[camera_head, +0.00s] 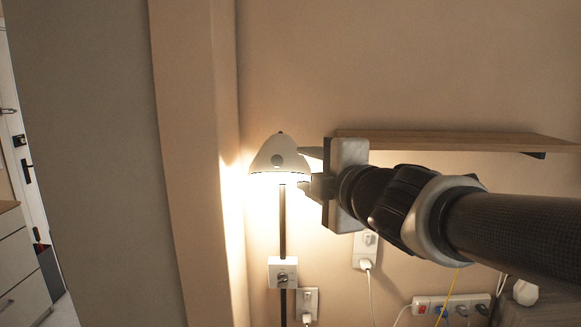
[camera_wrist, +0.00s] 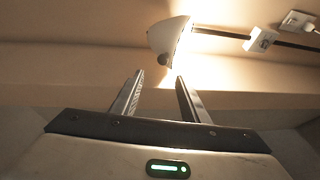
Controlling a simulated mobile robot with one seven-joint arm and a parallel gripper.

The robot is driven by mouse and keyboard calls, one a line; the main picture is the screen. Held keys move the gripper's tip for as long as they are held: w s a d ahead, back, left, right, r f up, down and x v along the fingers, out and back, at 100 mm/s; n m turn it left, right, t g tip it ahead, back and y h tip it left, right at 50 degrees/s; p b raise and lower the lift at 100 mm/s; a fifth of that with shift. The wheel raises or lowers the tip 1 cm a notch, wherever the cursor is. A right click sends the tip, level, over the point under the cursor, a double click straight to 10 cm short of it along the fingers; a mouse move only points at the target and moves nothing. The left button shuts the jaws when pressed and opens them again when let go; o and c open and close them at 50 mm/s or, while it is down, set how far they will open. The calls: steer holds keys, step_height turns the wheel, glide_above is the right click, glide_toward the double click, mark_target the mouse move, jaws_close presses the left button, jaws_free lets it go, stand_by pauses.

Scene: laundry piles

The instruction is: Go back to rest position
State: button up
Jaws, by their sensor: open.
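My gripper (camera_head: 305,170) is stretched out toward the lamp in the head view, with my arm coming in from the right. In the wrist view its two fingers (camera_wrist: 158,78) stand apart with nothing between them. The lit lamp (camera_head: 278,153) has a pale shade with a round knob and a thin dark pole. In the head view the fingertips are close to the right side of the shade; I cannot tell whether they touch it. In the wrist view the shade (camera_wrist: 169,38) lies just beyond the fingertips.
A wooden shelf (camera_head: 450,140) is on the wall behind my arm. A box (camera_head: 283,272) sits on the lamp pole. Wall sockets (camera_head: 366,245) and a power strip (camera_head: 450,307) with cables are below. A wall corner (camera_head: 190,160) stands left; a drawer cabinet (camera_head: 20,265) and door are farther left.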

stand_by(0.3)
steer(key=s+d+f+m+g+h, duration=0.1)
steer(key=s+d+f+m+h, duration=0.2)
steer(key=d+m, duration=0.3)
steer(key=s+d+f+m+g+h, duration=0.1)
steer(key=s+d+f+m+h, duration=0.1)
steer(key=d+f+m+h, duration=0.25)
steer(key=s+f+m+g+y, duration=0.1)
steer(key=s+f+m+g, duration=0.6)
steer(key=s+f+m, duration=0.4)
steer(key=s, duration=0.5)
steer(key=shift+s+a+f+g, duration=0.2)
steer(key=shift+s+f+g, duration=0.15)
steer(key=shift+g, duration=0.05)
steer(key=shift+y, duration=0.25)
